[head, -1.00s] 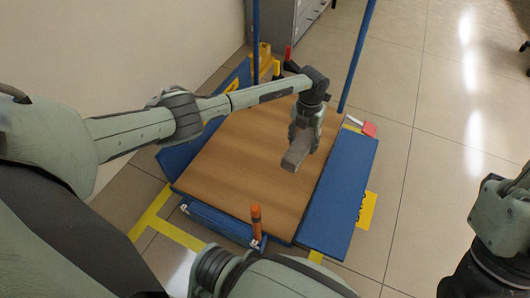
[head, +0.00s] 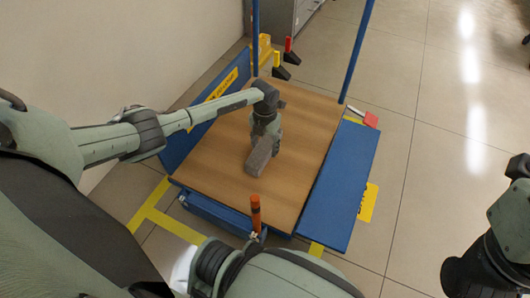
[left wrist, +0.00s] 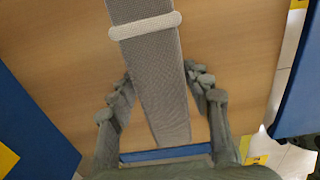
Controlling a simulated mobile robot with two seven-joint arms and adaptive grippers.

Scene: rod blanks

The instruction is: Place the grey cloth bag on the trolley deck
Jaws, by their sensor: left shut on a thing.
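The grey cloth bag (head: 259,158) is long and narrow and sits in my left gripper (head: 265,138) over the middle of the wooden trolley deck (head: 212,168). In the left wrist view the bag (left wrist: 158,80) runs between the two fingers and has a pale band across it. My left gripper (left wrist: 160,92) is shut on it. Whether the bag's underside touches the deck cannot be told. Of my right arm only links show at the right edge; its gripper is not visible.
Blue panels border the deck, one on the right (head: 340,185). Two blue posts (head: 357,50) rise at the back. An orange-tipped handle (head: 256,212) stands at the front edge. A red object (head: 371,119) lies at the right corner. The deck around the bag is clear.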

